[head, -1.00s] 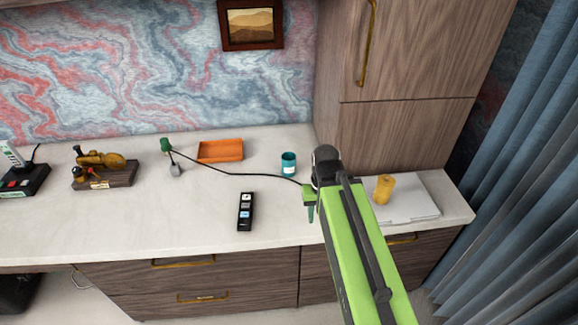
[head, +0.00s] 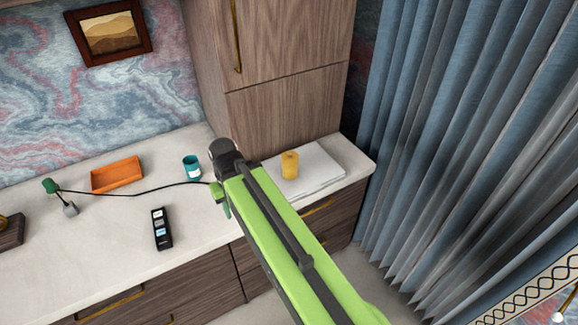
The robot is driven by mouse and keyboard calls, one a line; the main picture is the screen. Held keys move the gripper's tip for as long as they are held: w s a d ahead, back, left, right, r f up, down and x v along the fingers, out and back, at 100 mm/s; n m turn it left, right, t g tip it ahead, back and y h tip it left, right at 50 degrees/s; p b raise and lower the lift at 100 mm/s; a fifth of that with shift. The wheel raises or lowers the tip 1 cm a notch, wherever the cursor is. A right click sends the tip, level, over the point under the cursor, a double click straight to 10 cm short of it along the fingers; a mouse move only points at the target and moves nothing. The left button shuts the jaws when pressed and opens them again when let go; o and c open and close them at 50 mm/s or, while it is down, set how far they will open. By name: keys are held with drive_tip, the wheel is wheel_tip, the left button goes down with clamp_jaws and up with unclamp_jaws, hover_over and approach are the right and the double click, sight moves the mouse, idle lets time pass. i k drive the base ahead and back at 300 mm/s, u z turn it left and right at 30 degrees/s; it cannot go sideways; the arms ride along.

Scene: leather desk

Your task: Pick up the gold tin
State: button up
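The gold tin (head: 290,165) stands upright on a flat white slab (head: 325,172) at the right end of the desk (head: 110,225). My green arm reaches in from the lower right, and its dark end with my gripper (head: 221,198) is over the desk, to the left of the tin and apart from it. Only a small green finger part shows beside the arm's end. Whether my gripper is open or shut cannot be seen.
A teal tin (head: 192,168) stands just left of my arm's end. An orange tray (head: 117,174), a black remote (head: 161,229) and a green-headed corded item (head: 51,187) lie further left. A wooden cabinet (head: 285,105) rises behind the gold tin. Blue curtains (head: 450,120) hang to the right.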

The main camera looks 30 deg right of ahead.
sight(289, 172)
drive_tip(key=z, duration=5.7)
drive_tip(key=i, duration=0.15)
drive_tip(key=z, duration=2.55)
drive_tip(key=k, duration=0.9)
drive_tip(key=z, duration=1.45)
